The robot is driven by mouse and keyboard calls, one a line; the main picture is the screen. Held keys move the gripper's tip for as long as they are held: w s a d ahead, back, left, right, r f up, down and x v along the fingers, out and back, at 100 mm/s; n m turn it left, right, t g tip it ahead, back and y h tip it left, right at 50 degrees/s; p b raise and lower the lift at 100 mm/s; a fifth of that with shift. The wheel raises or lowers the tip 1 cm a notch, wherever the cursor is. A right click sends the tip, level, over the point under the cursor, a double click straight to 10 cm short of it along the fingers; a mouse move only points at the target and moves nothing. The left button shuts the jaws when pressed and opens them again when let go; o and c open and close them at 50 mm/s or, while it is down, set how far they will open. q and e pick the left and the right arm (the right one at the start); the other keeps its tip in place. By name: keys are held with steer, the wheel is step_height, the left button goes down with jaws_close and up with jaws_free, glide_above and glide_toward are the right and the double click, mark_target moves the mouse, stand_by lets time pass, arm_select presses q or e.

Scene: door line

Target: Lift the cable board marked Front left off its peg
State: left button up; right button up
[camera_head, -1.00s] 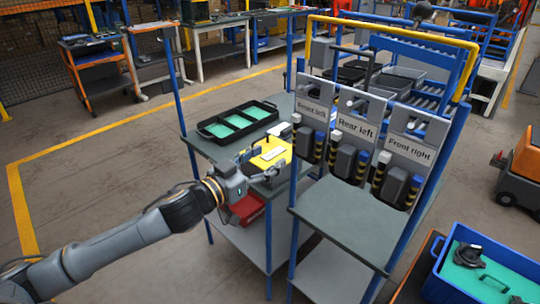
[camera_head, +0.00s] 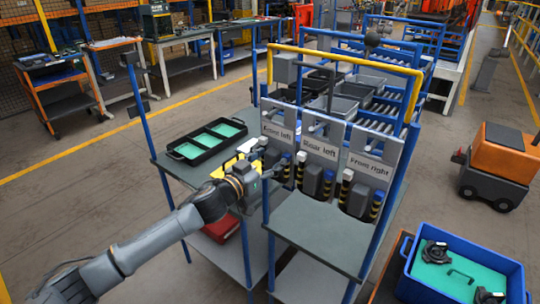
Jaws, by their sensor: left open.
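The cable board marked Front left (camera_head: 279,121) hangs at the left end of the rack. Its lower part is partly hidden by my left gripper (camera_head: 281,165). The gripper is open and reaches in from the left at the board's lower edge. I cannot tell whether the fingers touch the board. The Rear left board (camera_head: 319,148) hangs in the middle and the Front right board (camera_head: 369,168) at the right. Each shows a dark connector block and striped pieces below its label. My right gripper is not in view.
The rack's blue post (camera_head: 267,215) stands close to my left arm. A black tray with green compartments (camera_head: 207,138) lies on the table behind. A grey shelf (camera_head: 318,230) juts out below the boards. A blue bin (camera_head: 462,275) stands at lower right, an orange cart (camera_head: 502,155) beyond it.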

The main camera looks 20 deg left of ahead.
arm_select(q)
steer(key=shift+w, duration=0.1)
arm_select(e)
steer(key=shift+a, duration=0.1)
arm_select(q)
steer(key=shift+c, duration=0.7)
jaws_close()
steer(key=shift+r+p, duration=1.15)
steer(key=shift+r, duration=0.05)
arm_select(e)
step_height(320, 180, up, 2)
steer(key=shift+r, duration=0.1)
